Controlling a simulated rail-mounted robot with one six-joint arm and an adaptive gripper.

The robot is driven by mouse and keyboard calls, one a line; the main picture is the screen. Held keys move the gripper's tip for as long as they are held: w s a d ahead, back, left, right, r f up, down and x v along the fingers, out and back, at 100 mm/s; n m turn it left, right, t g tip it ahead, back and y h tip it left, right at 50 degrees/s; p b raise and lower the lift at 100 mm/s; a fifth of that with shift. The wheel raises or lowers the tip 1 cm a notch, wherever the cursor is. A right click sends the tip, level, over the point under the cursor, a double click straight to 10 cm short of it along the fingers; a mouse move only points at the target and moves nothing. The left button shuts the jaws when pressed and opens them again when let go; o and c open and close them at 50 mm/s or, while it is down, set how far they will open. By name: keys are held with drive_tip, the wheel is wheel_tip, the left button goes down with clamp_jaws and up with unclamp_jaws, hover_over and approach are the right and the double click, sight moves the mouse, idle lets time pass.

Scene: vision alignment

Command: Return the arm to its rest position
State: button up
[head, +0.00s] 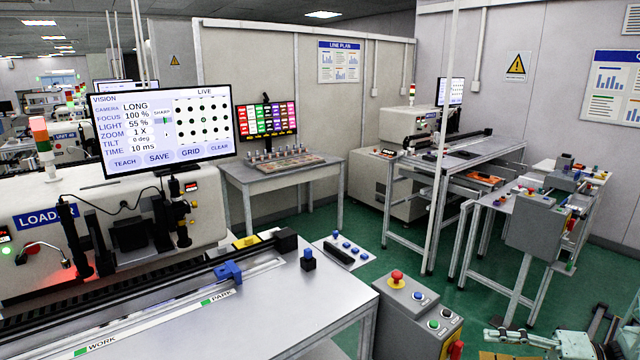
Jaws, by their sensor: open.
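I cannot make out my gripper in the head view. Pale green machine parts (525,340) show at the lower right corner, cut off by the picture's edge. They may be part of my own arm or base, but I cannot tell. Dark bars stand beside them. No gripper fingers can be picked out there, and no held object is visible.
The loader bench (270,320) fills the lower left, with a rail, a blue slider (228,272) and WORK and PARK marks. A monitor (163,131) shows a dot grid. A button box (418,312) stands right of the bench. Green floor (385,258) lies open behind it.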

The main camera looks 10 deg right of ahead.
drive_tip(key=a+r+n+g+h+b, duration=0.25)
drive_tip(key=a+r+n+g, duration=0.65)
drive_tip(key=a+r+n, duration=0.8)
drive_tip(key=s+a+r+n+g+h, duration=0.1)
drive_tip(key=s+a+r+n+h, duration=0.15)
drive_tip(key=a+r, duration=0.35)
drive_tip(key=s+a+r+n+h, duration=0.2)
drive_tip(key=s+a+r+n, duration=0.15)
drive_tip(key=a, duration=0.45)
drive_tip(key=s+a+r+n+t+h+b, duration=0.1)
drive_tip(key=s+a+r+n+t+h, duration=0.1)
drive_tip(key=s+n, duration=0.6)
drive_tip(key=s+a+r+n+t+h+b, duration=0.1)
drive_tip(key=s+a+r+n+t+h, duration=0.2)
drive_tip(key=s+n, duration=0.6)
drive_tip(key=shift+s+a+r+h, duration=1)
drive_tip(key=shift+s+a+r, duration=0.25)
drive_tip(key=shift+a+r, duration=0.85)
drive_tip(key=shift+f, duration=0.2)
